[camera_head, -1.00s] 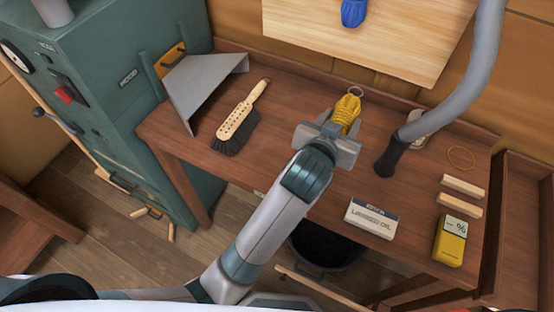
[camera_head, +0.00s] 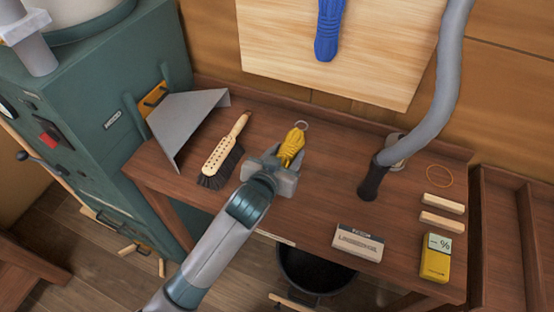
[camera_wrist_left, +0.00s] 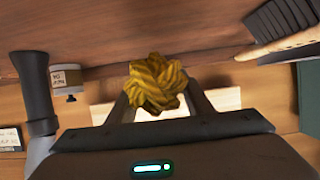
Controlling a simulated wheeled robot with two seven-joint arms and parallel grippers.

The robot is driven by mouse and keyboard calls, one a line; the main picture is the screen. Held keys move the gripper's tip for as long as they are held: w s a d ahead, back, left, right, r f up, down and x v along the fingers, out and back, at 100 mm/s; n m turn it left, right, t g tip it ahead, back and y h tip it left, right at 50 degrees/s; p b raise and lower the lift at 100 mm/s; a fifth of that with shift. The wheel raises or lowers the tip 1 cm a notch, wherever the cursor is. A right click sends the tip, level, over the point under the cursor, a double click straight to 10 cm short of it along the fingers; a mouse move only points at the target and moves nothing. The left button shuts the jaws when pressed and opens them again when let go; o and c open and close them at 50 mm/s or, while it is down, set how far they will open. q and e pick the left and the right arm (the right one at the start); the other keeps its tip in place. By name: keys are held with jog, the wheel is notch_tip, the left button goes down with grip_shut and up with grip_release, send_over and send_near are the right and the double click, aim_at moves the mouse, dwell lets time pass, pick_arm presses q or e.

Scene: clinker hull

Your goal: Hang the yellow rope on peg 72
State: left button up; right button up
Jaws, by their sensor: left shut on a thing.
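The yellow rope (camera_head: 291,146) is a bundled coil with a metal ring at its far end. My left gripper (camera_head: 277,168) is shut on it, over the workbench in the head view. In the left wrist view the rope (camera_wrist_left: 156,82) shows end-on between the two fingers (camera_wrist_left: 158,100). A blue rope (camera_head: 328,30) hangs on the pale wooden board (camera_head: 385,60) at the top of the head view. Peg 72 and any peg numbers are not visible in these frames. My right gripper is not in view.
On the workbench (camera_head: 310,200) are a brush (camera_head: 222,150), a grey sheet-metal hood (camera_head: 186,125), a box (camera_head: 358,242), wooden blocks (camera_head: 443,204) and a yellow meter (camera_head: 435,258). A grey hose (camera_head: 430,130) rises at the right. A green machine stands left.

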pick_arm(q)
jog(key=shift+w+a+f, duration=0.3)
jog(key=shift+a+f, duration=0.1)
jog(key=shift+a, duration=0.25)
jog(key=shift+w+a+f, duration=0.3)
jog(key=shift+a+f, duration=0.05)
jog(key=shift+a, duration=0.25)
jog(key=shift+f+p, duration=1.25)
jog(key=shift+f, duration=0.55)
jog(key=shift+f, duration=0.25)
jog(key=o, duration=1.3)
